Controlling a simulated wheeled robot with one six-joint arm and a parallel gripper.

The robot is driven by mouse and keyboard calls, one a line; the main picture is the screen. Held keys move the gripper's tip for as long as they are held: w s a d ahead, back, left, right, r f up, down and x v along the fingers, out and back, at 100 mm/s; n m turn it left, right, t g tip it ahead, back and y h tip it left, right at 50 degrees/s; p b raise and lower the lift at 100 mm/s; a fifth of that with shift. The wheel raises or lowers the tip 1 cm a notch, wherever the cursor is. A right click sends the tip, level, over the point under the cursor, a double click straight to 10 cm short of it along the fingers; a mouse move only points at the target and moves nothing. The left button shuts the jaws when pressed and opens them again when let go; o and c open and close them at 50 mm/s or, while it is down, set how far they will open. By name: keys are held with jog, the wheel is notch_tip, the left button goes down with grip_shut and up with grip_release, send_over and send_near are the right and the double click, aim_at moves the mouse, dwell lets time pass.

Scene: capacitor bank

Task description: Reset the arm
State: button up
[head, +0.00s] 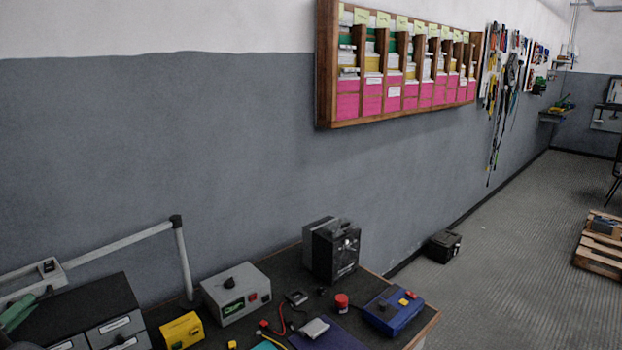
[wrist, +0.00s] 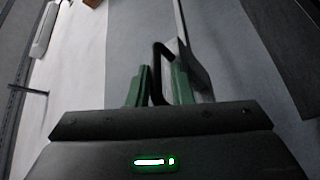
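My gripper (wrist: 162,72) shows in the wrist view, with two green fingers standing apart. A black bent bar shows between or just beyond them; I see no sign that it is gripped, and its ends are hidden. In the head view a green part of my gripper (head: 16,313) shows at the lower left edge, beside a grey-and-black drawer box. A pale jointed arm (head: 120,246) with a black elbow rises behind the box.
The dark bench (head: 290,265) holds a grey meter box (head: 237,292), a black power unit (head: 331,249), a yellow box (head: 182,330), a red knob (head: 341,302) and a blue box (head: 393,311). A wall rack (head: 400,65) hangs above. Open floor lies right, with a pallet (head: 600,243).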

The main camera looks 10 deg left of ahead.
jog(key=b+v, duration=0.2)
jog(key=v, duration=1)
jog(key=x, duration=0.4)
jog(key=p+x, duration=0.1)
jog(key=x, duration=0.4)
jog(key=p+x, duration=0.1)
jog(key=x, duration=0.4)
jog(key=shift+d, duration=0.3)
jog(key=shift+s+d+r+y, duration=0.1)
jog(key=shift+s+d+y, duration=0.15)
jog(key=shift+d, duration=0.25)
jog(key=shift+w+a, duration=0.1)
jog(key=shift+a, duration=0.05)
